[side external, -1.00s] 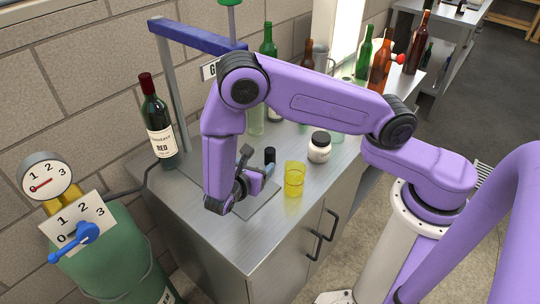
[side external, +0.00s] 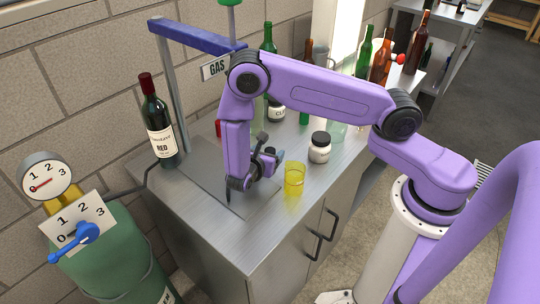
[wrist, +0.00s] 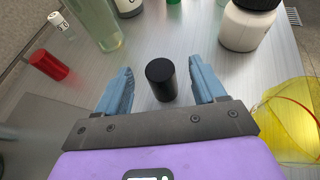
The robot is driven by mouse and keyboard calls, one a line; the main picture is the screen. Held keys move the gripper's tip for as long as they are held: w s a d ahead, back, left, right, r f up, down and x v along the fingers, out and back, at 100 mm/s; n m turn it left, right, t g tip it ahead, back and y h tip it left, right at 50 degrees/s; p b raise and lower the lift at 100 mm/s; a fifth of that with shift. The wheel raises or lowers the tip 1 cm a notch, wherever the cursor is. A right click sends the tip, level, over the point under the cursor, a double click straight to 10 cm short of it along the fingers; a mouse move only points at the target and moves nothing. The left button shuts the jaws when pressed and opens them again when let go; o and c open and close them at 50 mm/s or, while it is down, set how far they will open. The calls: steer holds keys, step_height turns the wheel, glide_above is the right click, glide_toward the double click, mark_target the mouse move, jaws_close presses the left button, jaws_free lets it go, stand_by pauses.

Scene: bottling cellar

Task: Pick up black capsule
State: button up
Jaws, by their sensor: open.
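The black capsule (wrist: 160,80) is a small dark cylinder standing upright on the metal bench. In the wrist view it is between the two blue fingers of my gripper (wrist: 161,68), with a visible gap on each side. My gripper is open and holds nothing. In the side view my gripper (side external: 274,161) is low over the bench, left of the yellow glass (side external: 294,178). There the capsule is hard to tell apart from the dark gripper parts.
A white jar with a black lid (side external: 319,148) stands right of the gripper. A red wine bottle (side external: 158,125) stands at the left. Several bottles stand behind. The bench front is clear.

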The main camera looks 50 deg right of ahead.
steer(key=c, duration=0.7)
steer(key=shift+c, duration=0.2)
steer(key=shift+r, duration=0.15)
